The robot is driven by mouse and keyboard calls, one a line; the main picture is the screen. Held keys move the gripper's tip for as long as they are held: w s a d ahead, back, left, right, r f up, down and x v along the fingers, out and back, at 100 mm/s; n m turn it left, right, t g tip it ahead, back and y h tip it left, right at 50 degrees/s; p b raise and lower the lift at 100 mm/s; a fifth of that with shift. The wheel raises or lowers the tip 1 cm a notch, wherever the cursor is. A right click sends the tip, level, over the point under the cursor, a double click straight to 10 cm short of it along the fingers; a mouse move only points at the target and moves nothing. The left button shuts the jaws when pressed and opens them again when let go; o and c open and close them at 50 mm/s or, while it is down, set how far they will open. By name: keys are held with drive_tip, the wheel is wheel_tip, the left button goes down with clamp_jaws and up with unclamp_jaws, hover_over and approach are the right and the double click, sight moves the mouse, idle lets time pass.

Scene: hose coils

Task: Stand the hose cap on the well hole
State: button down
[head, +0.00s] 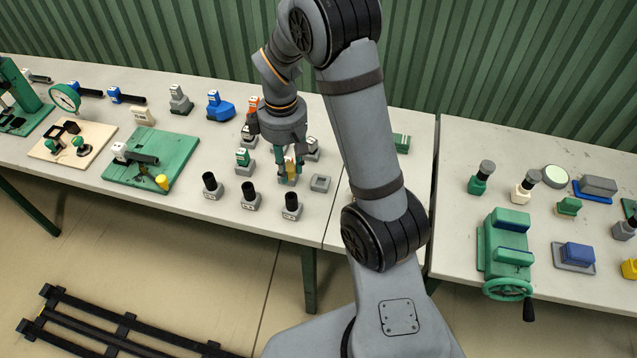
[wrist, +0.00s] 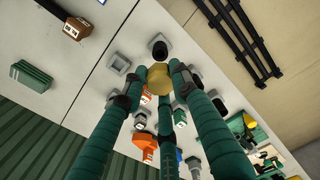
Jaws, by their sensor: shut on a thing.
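My gripper (head: 288,177) has green fingers that close around a small yellow piece (head: 290,164), which I take to be the hose cap. In the wrist view my gripper (wrist: 160,78) holds the yellow piece (wrist: 158,84) between its fingertips, and the fingers hide part of it. A grey square block with a hollow top (head: 320,183), likely the well hole, sits on the table just right of the gripper and apart from it. It also shows left of the fingertips in the wrist view (wrist: 118,63). I cannot tell how high the piece is above the table.
Several black-topped grey blocks, one nearest the gripper (head: 291,206), stand along the front of the table. A green-topped block (head: 244,161) is just left of the gripper. A green board (head: 150,180) lies further left. Bare tabletop surrounds the hollow block's right side.

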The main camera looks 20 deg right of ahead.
idle(0.4)
drive_tip(key=shift+d+r, duration=0.2)
drive_tip(key=shift+r, duration=0.05)
drive_tip(key=w+d+f+p, duration=0.2)
drive_tip(key=w+d+f, duration=0.4)
drive_tip(key=d, duration=0.5)
drive_tip(key=shift+f+p, duration=0.3)
drive_tip(key=shift+f, duration=0.35)
drive_tip(key=shift+a+f+b, duration=0.1)
drive_tip(key=shift+f+b, duration=0.05)
drive_tip(key=shift+b, duration=0.15)
